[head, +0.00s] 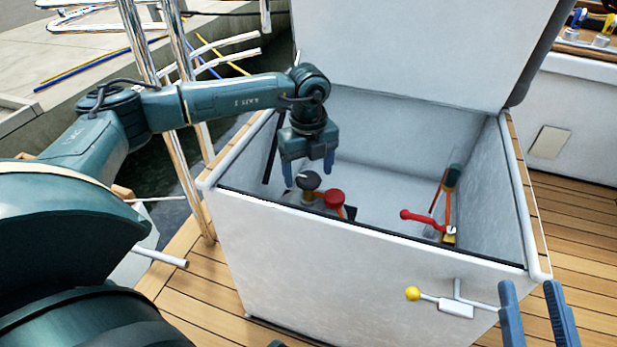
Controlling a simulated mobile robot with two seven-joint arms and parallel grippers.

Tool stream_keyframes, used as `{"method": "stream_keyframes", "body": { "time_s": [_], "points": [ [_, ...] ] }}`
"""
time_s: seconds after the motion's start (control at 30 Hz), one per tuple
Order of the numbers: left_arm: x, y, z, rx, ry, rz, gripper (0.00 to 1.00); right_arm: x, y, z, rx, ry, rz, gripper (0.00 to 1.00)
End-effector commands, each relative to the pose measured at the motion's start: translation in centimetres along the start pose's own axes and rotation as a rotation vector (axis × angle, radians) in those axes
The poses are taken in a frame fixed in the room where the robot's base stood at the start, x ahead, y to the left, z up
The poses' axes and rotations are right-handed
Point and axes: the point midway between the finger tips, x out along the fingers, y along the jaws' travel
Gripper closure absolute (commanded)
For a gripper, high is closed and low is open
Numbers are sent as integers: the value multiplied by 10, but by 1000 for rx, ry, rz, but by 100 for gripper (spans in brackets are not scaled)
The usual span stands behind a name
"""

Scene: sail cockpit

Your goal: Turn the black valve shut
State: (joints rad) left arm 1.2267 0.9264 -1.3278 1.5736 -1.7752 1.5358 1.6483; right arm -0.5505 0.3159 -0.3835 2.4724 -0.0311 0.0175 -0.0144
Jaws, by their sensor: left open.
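The black valve (308,181) is a round dark knob inside the open white locker, near its front left. My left gripper (309,176) points down right above and around it. Its two blue fingers are apart, one on each side of the knob in this view. I cannot tell whether they touch it. The valve's lower part is partly hidden by the locker's front rim. My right gripper (532,290) is at the bottom right edge, outside the locker, with its fingers apart and nothing between them.
A red round valve (334,198) sits just right of the black one. A red lever (424,218) stands at the locker's right side. The locker's front rim (380,232) is close. A yellow-knobbed handle (412,294) sits outside. Steel rails (183,100) stand at left.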

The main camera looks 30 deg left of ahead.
Motion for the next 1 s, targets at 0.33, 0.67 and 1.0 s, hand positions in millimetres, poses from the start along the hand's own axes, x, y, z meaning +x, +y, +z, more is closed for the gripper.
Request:
{"method": "stream_keyframes", "body": {
  "time_s": [0.33,0.67,1.0],
  "points": [
    [9,0,0,1,0,1,26,3,2,-5,-23,34,-3,64],
    [9,0,0,1,0,0,48,3,3,-5,-24,34,-2,64],
    [9,0,0,2,0,1,70,3,2,-5,-23,33,-2,64]
  ]
}}
